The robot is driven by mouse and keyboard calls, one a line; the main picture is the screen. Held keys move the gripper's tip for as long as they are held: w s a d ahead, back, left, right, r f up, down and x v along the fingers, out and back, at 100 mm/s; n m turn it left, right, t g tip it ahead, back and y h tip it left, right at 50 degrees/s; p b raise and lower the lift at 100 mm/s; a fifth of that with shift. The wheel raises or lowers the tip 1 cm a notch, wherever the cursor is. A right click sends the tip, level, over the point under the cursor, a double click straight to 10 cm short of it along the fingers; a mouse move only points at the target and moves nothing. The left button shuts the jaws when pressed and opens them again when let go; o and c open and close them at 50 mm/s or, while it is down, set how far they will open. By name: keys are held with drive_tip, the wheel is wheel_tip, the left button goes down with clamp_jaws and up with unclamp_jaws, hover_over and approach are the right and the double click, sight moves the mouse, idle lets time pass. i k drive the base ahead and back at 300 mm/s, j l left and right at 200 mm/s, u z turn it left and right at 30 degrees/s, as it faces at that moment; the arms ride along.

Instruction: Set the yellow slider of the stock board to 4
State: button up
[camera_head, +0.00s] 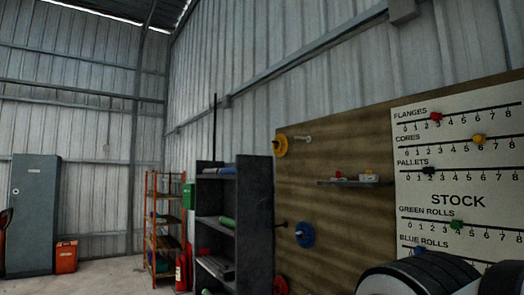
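The white stock board (456,190) is mounted on a brown wooden panel at the right. Its yellow slider (478,139) sits on the CORES row, right of the middle of the 0 to 8 scale, around 5 or 6; the exact mark is too small to read. A red slider (436,116) is on the FLANGES row above, and a black slider (429,170) is on the PALLETS row below. A green slider (456,224) is on the GREEN ROLLS row. A blue slider (418,251) shows on the BLUE ROLLS row, partly hidden. My gripper is not visible.
Dark rounded parts of my arm cover the bottom right, in front of the board's lower edge. A small shelf (354,183) and a blue disc (305,235) stick out from the wooden panel (350,230). A dark shelf unit (252,225) stands left of it.

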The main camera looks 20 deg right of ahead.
sight(477, 139)
drive_tip(key=i+z, duration=0.1)
drive_tip(key=i, duration=0.4)
drive_tip(key=i+j+z, duration=0.15)
drive_tip(key=i, duration=0.3)
